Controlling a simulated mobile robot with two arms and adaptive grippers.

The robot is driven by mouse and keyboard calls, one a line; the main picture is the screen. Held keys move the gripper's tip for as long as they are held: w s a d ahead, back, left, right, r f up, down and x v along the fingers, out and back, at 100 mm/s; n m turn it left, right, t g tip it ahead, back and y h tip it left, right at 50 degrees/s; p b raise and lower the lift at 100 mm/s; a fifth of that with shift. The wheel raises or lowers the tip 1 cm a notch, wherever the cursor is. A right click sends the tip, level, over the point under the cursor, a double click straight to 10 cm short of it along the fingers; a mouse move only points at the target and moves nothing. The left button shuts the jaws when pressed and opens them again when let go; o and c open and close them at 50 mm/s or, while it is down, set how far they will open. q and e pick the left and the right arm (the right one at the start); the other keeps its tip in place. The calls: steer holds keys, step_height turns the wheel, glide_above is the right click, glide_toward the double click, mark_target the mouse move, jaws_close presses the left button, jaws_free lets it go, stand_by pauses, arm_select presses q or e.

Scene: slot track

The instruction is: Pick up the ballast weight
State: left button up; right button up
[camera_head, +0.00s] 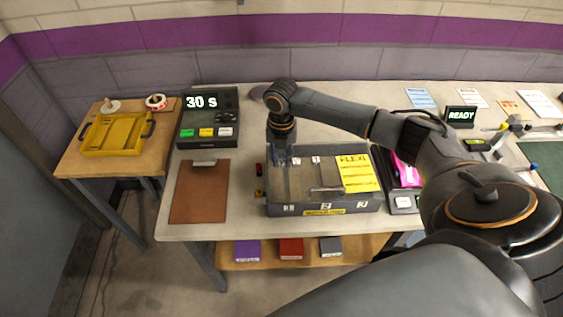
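My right gripper (282,160) points down over the left part of a grey box (285,209) on the table. The box front carries numbers and a yellow label, and a yellow FLEXI sheet (357,173) lies on its right part. The fingers are small and dark here, and I cannot tell whether they are open, shut or holding something. I cannot clearly make out a ballast weight; it may be hidden by the gripper or too small to tell. My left gripper is not in view.
A clipboard (199,192) and a timer unit reading 30 s (207,117) are left of the box. A pink item in a dark holder (405,172) is at its right. A yellow tray (115,135) sits on the side table. Colored boxes lie on the shelf below.

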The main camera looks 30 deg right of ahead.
stand_by(0.3)
steer(key=shift+r+b, duration=0.6)
steer(key=s+a+r+b, duration=0.4)
steer(key=s+a+r, duration=0.3)
steer(key=s+r, duration=0.4)
steer(key=shift+s+r, duration=0.35)
steer(key=shift+s, duration=0.2)
